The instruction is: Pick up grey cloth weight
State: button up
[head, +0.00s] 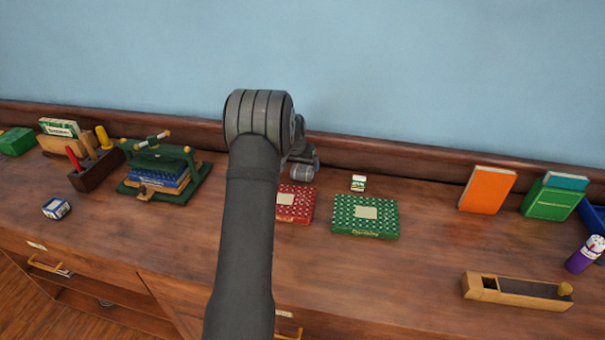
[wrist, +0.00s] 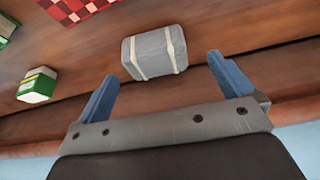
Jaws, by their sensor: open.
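The grey cloth weight (wrist: 155,52) is a small block with two pale bands, lying on the wooden top in the wrist view. My gripper (wrist: 163,68) is open, with two blue fingers. The weight sits just beyond the fingertips, roughly centred between them. Its near edge lies about level with the tips, and I cannot tell whether they touch it. In the head view, my dark arm hides most of the gripper. A small grey shape behind the red box there may be the weight, but I cannot tell it from my wrist.
A red patterned box (head: 295,203) and a green patterned box (head: 366,216) lie in front. A small green-and-white box (head: 358,183) stands beside the weight; it also shows in the wrist view (wrist: 37,85). The wooden back ledge (head: 395,159) runs close behind.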

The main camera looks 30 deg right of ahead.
aim_at(303, 168)
jog(key=x, duration=0.4)
jog(key=shift+d+f, duration=0.2)
jog(key=shift+d, duration=0.1)
jog(key=c, duration=1.3)
jog(key=shift+r, duration=0.1)
jog(key=shift+c, duration=0.7)
jog(key=shift+r, duration=0.15)
